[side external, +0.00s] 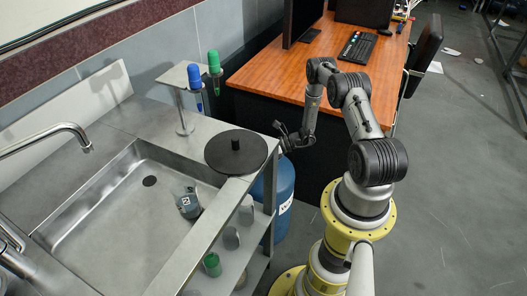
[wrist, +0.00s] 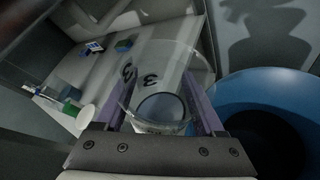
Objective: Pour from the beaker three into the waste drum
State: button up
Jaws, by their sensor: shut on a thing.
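My gripper (side external: 290,138) is beside the sink bench, above the blue waste drum (side external: 284,195). In the wrist view the gripper (wrist: 166,105) is shut on clear glass beaker three (wrist: 165,65), with one finger on each side. The beaker bears a dark "3". I cannot tell its exact tilt or whether it holds liquid. The drum (wrist: 235,88) shows at the right of the wrist view, its top open and dark inside. The beaker is left of that opening in this view. In the side view the beaker cannot be made out clearly.
A round black lid (side external: 236,152) with a knob lies on the bench corner near the drum. A marked vessel (side external: 189,204) is in the sink (side external: 110,215). A stand (side external: 184,118) holds blue- and green-topped tubes. Other containers sit on the lower shelf. A wooden desk (side external: 330,75) is behind.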

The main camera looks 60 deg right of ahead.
jog(key=shift+w+d+f+m+y, duration=0.1)
jog(key=shift+d+f+m+y, duration=0.1)
jog(key=shift+d+m+y, duration=0.15)
jog(key=shift+d+r+m+y, duration=0.15)
jog(key=shift+r+m+y, duration=0.3)
jog(key=shift+r+m, duration=0.1)
jog(key=shift+f+b, duration=0.1)
jog(key=shift+b, duration=0.2)
jog(key=shift+f+m+t+y+b, duration=0.25)
jog(key=shift+m+y+b, duration=0.15)
jog(key=shift+m+b, duration=0.35)
jog(key=shift+f+m+t+y+b, duration=0.2)
jog(key=shift+m+y+b, duration=0.3)
jog(key=shift+b, duration=0.35)
jog(key=shift+r+m+t+y+b, duration=0.3)
jog(key=shift+r+m+b, duration=0.25)
jog(key=shift+m+b, duration=0.3)
jog(key=shift+w+d+r+m+t+b, duration=0.1)
jog(key=shift+d+r+m+t+b, duration=0.15)
jog(key=shift+d+b, duration=0.2)
jog(key=shift+d+r+m+t+b, duration=0.15)
jog(key=shift+d+m+b, duration=0.15)
jog(key=shift+b, duration=0.2)
dwell(0.6)
